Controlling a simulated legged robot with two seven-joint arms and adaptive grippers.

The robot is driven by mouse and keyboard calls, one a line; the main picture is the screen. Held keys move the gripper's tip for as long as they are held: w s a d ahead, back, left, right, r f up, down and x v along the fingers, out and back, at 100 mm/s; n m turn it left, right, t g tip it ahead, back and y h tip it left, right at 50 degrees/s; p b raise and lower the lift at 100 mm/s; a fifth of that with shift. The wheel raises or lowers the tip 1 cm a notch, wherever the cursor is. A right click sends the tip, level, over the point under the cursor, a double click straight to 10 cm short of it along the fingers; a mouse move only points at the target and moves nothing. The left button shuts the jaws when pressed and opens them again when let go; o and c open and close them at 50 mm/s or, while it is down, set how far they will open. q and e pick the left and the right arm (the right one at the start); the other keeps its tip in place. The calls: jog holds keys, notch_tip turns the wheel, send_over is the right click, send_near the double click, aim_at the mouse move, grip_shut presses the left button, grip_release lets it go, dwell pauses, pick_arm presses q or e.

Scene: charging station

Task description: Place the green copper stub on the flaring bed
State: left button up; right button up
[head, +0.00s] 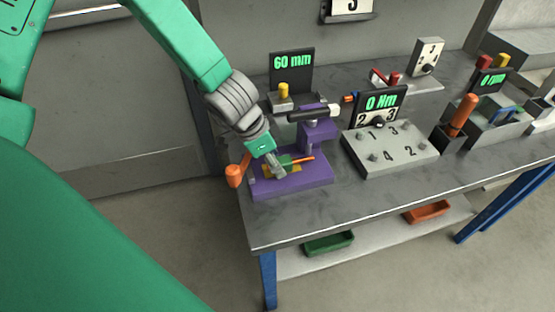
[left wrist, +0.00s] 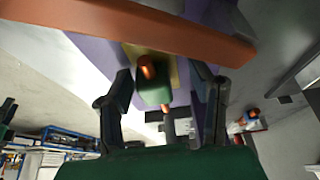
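The green copper stub (head: 286,161), a green sleeve with orange copper ends, lies at the yellow flaring bed (head: 267,168) of the purple flaring tool (head: 310,180). Whether it rests fully on the bed is hard to tell. In the left wrist view the stub (left wrist: 153,94) sits between my fingers, with a gap on each side. My left gripper (head: 275,167) reaches down over the bed and is open around the stub; it also shows in the left wrist view (left wrist: 162,90). My right gripper is not in view.
An orange handle (head: 233,176) sticks out left of the tool and crosses the top of the left wrist view (left wrist: 140,28). A "60 mm" display (head: 292,65) stands behind. A numbered torque block (head: 390,148) is to the right. The bench front (head: 300,225) is clear.

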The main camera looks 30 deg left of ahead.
pick_arm(q)
jog(key=shift+a, duration=0.1)
jog(key=shift+r, duration=0.3)
jog(key=p+v, duration=0.4)
jog(key=v, duration=0.7)
jog(key=shift+r, duration=0.3)
jog(key=shift+s+d, duration=0.1)
jog(key=shift+d, duration=0.1)
